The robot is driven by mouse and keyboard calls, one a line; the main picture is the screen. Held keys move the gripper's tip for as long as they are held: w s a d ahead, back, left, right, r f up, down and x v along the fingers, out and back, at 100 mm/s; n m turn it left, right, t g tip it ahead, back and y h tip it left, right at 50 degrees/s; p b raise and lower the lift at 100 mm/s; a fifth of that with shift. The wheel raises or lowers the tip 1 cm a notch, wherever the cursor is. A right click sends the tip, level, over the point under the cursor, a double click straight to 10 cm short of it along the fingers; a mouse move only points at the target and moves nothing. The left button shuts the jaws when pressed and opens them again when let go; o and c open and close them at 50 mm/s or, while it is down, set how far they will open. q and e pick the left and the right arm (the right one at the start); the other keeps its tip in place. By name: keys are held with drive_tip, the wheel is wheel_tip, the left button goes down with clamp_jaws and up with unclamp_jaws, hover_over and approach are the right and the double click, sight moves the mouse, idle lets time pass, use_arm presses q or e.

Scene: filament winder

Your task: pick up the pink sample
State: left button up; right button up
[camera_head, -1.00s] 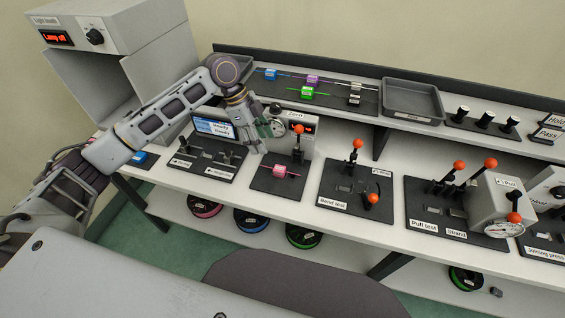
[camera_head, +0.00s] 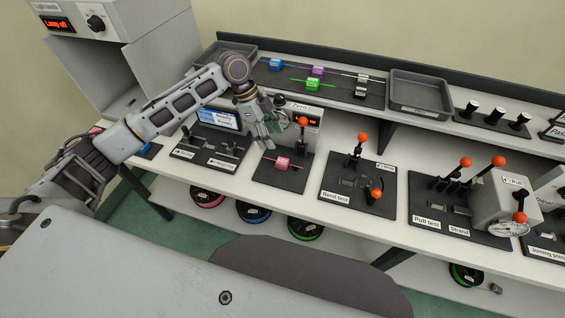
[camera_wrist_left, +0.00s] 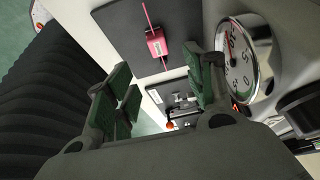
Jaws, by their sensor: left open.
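The pink sample (camera_head: 282,162) is a small pink block on a thin pink strand. It lies on a dark mat (camera_head: 268,179) in front of the gauge with the orange-knobbed lever. In the left wrist view the pink sample (camera_wrist_left: 156,44) shows beyond the fingers, at the upper middle. My left gripper (camera_head: 264,138) is open and empty, above and just left of the sample, apart from it. Its green-padded fingers (camera_wrist_left: 162,88) frame the lower part of the wrist view. My right gripper is not in view.
The gauge dial (camera_wrist_left: 240,58) is close beside one finger in the wrist view. An orange-knobbed lever (camera_head: 303,122) stands just behind the sample. The bend test fixture (camera_head: 345,194) is to the right. Blue, purple, green and grey samples lie on the rear shelf.

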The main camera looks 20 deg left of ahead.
use_arm(q)
hover_over(284, 161)
drive_tip(key=a, duration=0.3)
drive_tip(key=f, duration=0.5)
drive_tip(key=shift+w+d+f, duration=0.1)
drive_tip(key=shift+w+d, duration=0.05)
drive_tip(key=shift+w, duration=0.1)
drive_tip(key=shift+f, duration=0.1)
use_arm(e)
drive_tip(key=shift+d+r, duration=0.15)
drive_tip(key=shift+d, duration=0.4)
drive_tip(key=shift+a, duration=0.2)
use_arm(q)
drive_tip(key=shift+s+d+f, duration=0.1)
drive_tip(key=shift+d+f, duration=0.2)
drive_tip(key=shift+f, duration=0.15)
drive_tip(key=p+x, duration=0.1)
drive_tip(key=x, duration=0.1)
drive_tip(key=shift+s+d+f, duration=0.1)
drive_tip(key=shift+d+f, duration=0.1)
drive_tip(key=shift+f, duration=0.1)
drive_tip(key=shift+d+f, duration=0.2)
drive_tip(key=shift+f, duration=0.4)
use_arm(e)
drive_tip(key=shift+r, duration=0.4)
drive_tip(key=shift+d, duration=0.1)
